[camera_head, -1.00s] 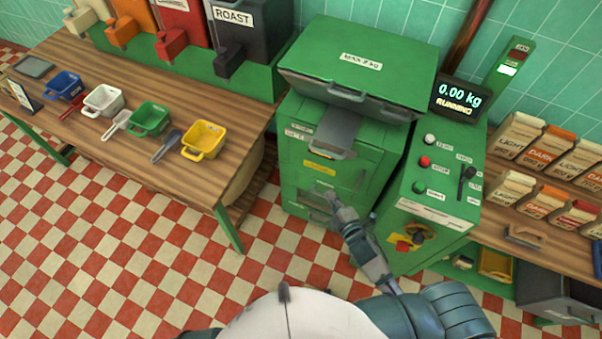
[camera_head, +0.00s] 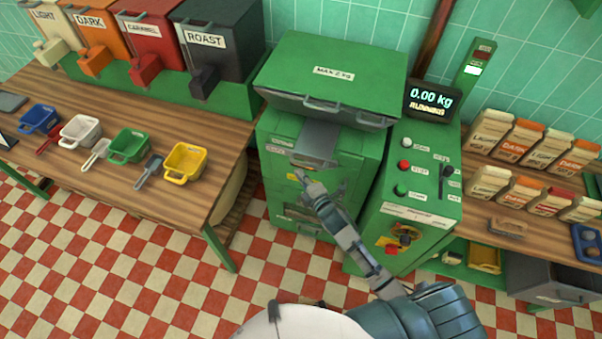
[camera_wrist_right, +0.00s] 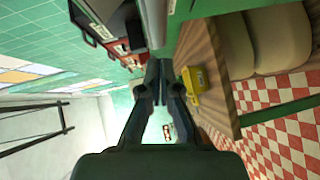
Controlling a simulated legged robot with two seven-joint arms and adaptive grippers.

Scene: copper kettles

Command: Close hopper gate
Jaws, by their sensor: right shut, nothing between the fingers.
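The green hopper machine (camera_head: 330,78) stands in the middle of the head view, its lid labelled "MAX 2 kg". A grey gate plate (camera_head: 317,138) with a handle along its front edge sticks out of the machine's front, beside a small label. My right gripper (camera_head: 303,180) is shut and empty, just below and in front of the gate handle. I cannot tell whether it touches the handle. The gripper's closed fingers also show in the right wrist view (camera_wrist_right: 158,82). My left gripper is not in view.
The display (camera_head: 431,99) reads "0.00 kg RUNNING". A control cabinet (camera_head: 415,190) with buttons and a lever stands right of the machine. A wooden table (camera_head: 100,195) with coloured bins and scoops is at left. Bags fill a shelf at right. Checkered floor in front is clear.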

